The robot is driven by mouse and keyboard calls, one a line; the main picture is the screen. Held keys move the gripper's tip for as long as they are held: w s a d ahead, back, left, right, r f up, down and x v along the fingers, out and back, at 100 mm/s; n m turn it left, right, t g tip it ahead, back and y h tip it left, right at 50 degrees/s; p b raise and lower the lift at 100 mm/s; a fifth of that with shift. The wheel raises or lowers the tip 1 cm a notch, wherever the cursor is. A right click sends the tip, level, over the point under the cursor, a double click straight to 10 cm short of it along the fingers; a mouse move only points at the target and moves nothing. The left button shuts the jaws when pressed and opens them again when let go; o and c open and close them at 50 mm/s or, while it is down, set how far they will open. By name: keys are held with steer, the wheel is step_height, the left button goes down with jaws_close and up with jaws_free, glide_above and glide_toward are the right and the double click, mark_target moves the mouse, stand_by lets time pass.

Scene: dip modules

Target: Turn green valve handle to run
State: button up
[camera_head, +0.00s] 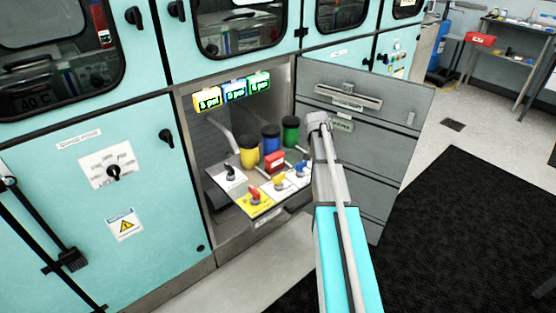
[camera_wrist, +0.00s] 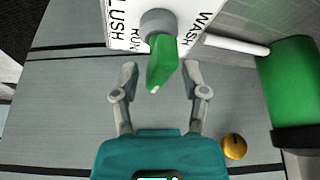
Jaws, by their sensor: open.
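The green valve handle (camera_wrist: 162,65) shows in the wrist view, fixed to a grey round hub on a white label plate (camera_wrist: 182,12). The plate reads FLUSH at left, RUN near the handle's left side and WASH at right. The handle extends down from the hub in the picture, between RUN and WASH. My gripper (camera_wrist: 160,76) is open, with one finger on each side of the handle and visible gaps between. I see no clear contact. In the head view the green handle is not visible and my arm covers the area right of the other valves.
The head view shows yellow (camera_head: 249,152), blue (camera_head: 271,138) and green (camera_head: 290,130) canisters behind the valve shelf.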

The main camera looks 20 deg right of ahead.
steer(key=shift+n+t+y, duration=0.5)
steer(key=shift+n+y, duration=0.1)
steer(key=shift+n, duration=1.5)
steer(key=shift+n+t+y, duration=0.3)
steer(key=shift+n+y, duration=0.3)
steer(key=shift+n, duration=1)
steer(key=shift+n+y, duration=0.65)
steer(key=shift+n, duration=1)
steer(key=shift+n+y, duration=0.65)
steer(key=shift+n, duration=1)
steer(key=shift+r, duration=0.2)
steer(key=p+v, duration=1.3)
steer(key=v, duration=0.1)
steer(key=s+a+m+g+p, duration=0.1)
steer(key=s+a, duration=0.3)
steer(key=a, duration=0.9)
steer(key=s+a+g+p, duration=0.1)
steer(key=s+a, duration=0.4)
steer(key=a, duration=0.8)
steer(key=shift+r+m+g, duration=0.3)
steer(key=shift+m+g, duration=0.1)
steer(key=shift+g, duration=0.1)
steer(key=shift+s, duration=0.1)
